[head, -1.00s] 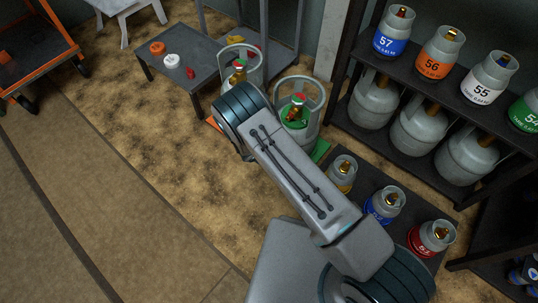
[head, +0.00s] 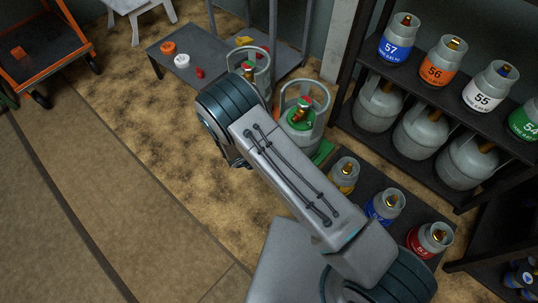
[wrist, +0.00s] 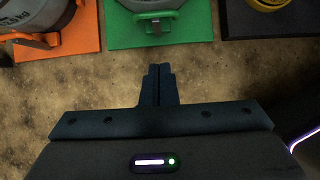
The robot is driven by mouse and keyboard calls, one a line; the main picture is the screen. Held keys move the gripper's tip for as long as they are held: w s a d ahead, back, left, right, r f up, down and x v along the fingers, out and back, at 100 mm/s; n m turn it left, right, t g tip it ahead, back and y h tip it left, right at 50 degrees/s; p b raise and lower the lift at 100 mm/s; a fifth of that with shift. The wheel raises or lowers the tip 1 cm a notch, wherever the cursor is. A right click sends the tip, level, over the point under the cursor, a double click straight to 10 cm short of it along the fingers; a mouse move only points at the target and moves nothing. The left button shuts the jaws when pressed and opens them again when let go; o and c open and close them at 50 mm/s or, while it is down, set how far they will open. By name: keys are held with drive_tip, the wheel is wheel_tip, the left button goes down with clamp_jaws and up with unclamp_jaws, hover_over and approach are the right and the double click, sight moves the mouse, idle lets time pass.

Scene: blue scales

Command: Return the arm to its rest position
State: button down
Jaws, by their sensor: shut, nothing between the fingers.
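My arm reaches up and left across the middle of the head view, and its large dark joint hides most of what lies behind it. In the wrist view my gripper (wrist: 158,78) is shut and empty, its fingers together over bare, stained floor. It is just short of a green mat (wrist: 118,36) that carries a grey cylinder. An orange mat (wrist: 86,38) with another grey cylinder lies left of it, and a dark mat (wrist: 290,28) with a yellow-ringed base lies right. In the head view the gripper is largely hidden by the arm.
In the head view a green-labelled cylinder (head: 303,140) stands close beside my arm, with another grey cylinder (head: 262,75) behind. Small cylinders, one blue-banded (head: 384,206), stand on a dark platform at right. A loaded shelf (head: 345,123) is beyond. Open floor (head: 140,130) lies left.

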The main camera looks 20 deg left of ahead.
drive_tip(key=shift+v, duration=1.05)
drive_tip(key=shift+f, duration=0.1)
drive_tip(key=w+d+r+m+g+p, duration=0.15)
drive_tip(key=d+r+m+p, duration=0.45)
drive_tip(key=r, duration=0.9)
drive_tip(key=w+d+r+m+h+p, duration=0.1)
drive_tip(key=w+d+r+m+p, duration=0.35)
drive_tip(key=r, duration=1.05)
drive_tip(key=w+d+r+m+g+p, duration=0.1)
drive_tip(key=d+r+m+p, duration=0.65)
drive_tip(key=r, duration=0.75)
drive_tip(key=s+d+r+m+y+p, duration=0.1)
drive_tip(key=s+d+r+m+p, duration=0.3)
drive_tip(key=r, duration=0.6)
drive_tip(key=s+d+r+m+y+p, duration=0.1)
drive_tip(key=s+d+r+m+p, duration=0.4)
drive_tip(key=r, duration=0.6)
drive_tip(key=s+d+r+m+y+p, duration=0.1)
drive_tip(key=s+d+r+m+p, duration=0.3)
drive_tip(key=s+d+r, duration=0.4)
drive_tip(key=shift+s+r+m+y+p, duration=0.3)
drive_tip(key=shift+s+r+p, duration=0.55)
drive_tip(key=shift+s+r, duration=0.35)
